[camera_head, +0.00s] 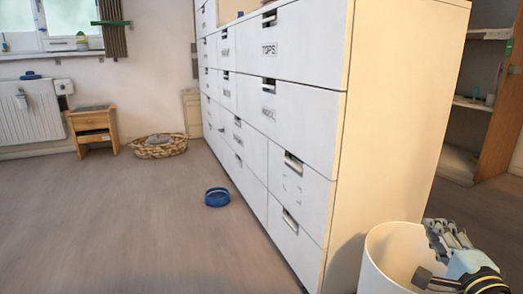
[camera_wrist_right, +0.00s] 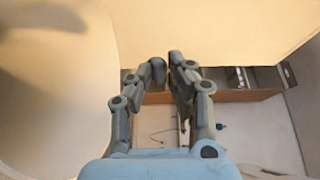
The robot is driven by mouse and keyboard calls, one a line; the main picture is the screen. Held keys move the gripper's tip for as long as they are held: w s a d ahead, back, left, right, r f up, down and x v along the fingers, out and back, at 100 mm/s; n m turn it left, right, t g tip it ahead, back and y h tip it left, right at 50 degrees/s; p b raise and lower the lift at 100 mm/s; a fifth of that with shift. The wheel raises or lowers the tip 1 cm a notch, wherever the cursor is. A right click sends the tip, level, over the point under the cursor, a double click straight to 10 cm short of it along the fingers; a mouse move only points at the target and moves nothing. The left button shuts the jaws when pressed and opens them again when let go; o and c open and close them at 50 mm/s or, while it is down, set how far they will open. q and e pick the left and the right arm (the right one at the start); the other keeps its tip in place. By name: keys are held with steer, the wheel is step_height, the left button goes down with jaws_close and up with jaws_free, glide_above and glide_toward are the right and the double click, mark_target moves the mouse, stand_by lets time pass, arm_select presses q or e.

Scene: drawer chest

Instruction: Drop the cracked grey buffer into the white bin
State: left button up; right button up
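The white bin (camera_head: 376,262) stands at the bottom right, against the end of the drawer chest. Its pale curved wall (camera_wrist_right: 45,100) also fills the left of the right wrist view. My right gripper (camera_head: 443,229) is at the bin's right rim in the head view. In the right wrist view its two fingers (camera_wrist_right: 167,62) lean towards each other with a narrow gap at the tips, and I see nothing held between them. I make out no cracked grey buffer in either view; most of the bin's inside is hidden. My left gripper is out of view.
The white drawer chest (camera_head: 310,100), with labelled drawers, fills the middle. A blue bowl (camera_head: 217,197) lies on the floor in front of it. A wicker basket (camera_head: 159,146) and a wooden stool (camera_head: 92,128) stand further back. The floor at left is clear.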

steer(key=o, duration=0.4)
steer(key=s, duration=0.8)
steer(key=s+a, duration=0.1)
steer(key=s, duration=0.3)
steer(key=shift+a, duration=0.1)
